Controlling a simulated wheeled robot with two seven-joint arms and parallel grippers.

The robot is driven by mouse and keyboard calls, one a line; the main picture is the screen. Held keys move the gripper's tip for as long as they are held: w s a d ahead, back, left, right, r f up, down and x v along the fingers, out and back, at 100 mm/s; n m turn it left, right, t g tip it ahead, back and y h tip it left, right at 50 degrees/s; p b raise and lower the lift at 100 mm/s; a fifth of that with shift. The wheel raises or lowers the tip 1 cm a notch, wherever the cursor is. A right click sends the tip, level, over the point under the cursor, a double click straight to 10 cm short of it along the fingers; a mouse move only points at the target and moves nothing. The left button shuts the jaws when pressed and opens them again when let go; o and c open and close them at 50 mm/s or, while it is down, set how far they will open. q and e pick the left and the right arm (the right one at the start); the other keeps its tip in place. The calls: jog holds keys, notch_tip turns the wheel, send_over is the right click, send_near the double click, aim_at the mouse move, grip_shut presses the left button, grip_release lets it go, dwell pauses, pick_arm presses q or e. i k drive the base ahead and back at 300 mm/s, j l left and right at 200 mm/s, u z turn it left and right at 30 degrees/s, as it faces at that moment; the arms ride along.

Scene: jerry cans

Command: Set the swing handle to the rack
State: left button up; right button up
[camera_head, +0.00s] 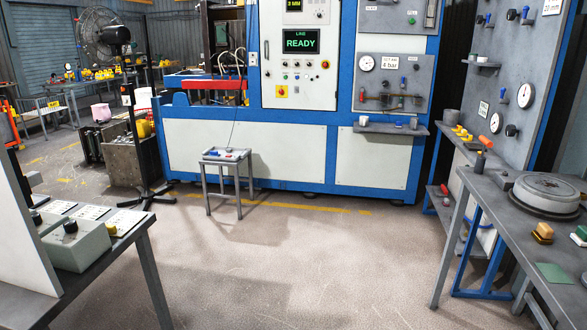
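Neither of my grippers shows in the head view. I cannot pick out with certainty which thing is the swing handle or which is the rack. A grey panel (417,83) on the blue and white machine carries a gauge (367,63), a "4 bar" label and copper-coloured pipework with small red and blue parts. A tall grey panel (515,50) at the right holds gauges and several blue and black fittings. Small red and blue things lie on a low grey stand (228,156) before the machine; they are too small to tell apart.
A bench (560,294) at the right bears a round grey plate (547,192) and small blocks. A bench (62,268) at the left front holds a grey box with black knobs. A pedestal fan (97,32) stands at the left.

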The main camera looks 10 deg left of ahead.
aim_at(118, 53)
jog(key=i, duration=1.4)
jog(key=i+u, duration=0.25)
jog(key=i, duration=0.45)
jog(key=i+l+u, duration=0.25)
jog(key=i, duration=0.5)
jog(key=i+u, duration=0.35)
jog(key=i, duration=0.4)
jog(key=i+l+u, duration=0.15)
jog(key=i+u, duration=0.2)
jog(key=i, duration=0.4)
jog(key=i+j+u, duration=0.15)
jog(key=i+u, duration=0.2)
jog(key=i, duration=0.2)
jog(key=i+u, duration=0.3)
jog(key=i, duration=0.3)
jog(key=i+j+z, duration=0.15)
jog(key=i+j, duration=0.2)
jog(key=i+j+z, duration=0.15)
jog(key=i+j, duration=0.2)
jog(key=j, duration=0.2)
jog(key=i+j+z, duration=0.15)
jog(key=i+j, duration=0.2)
jog(key=j, duration=0.15)
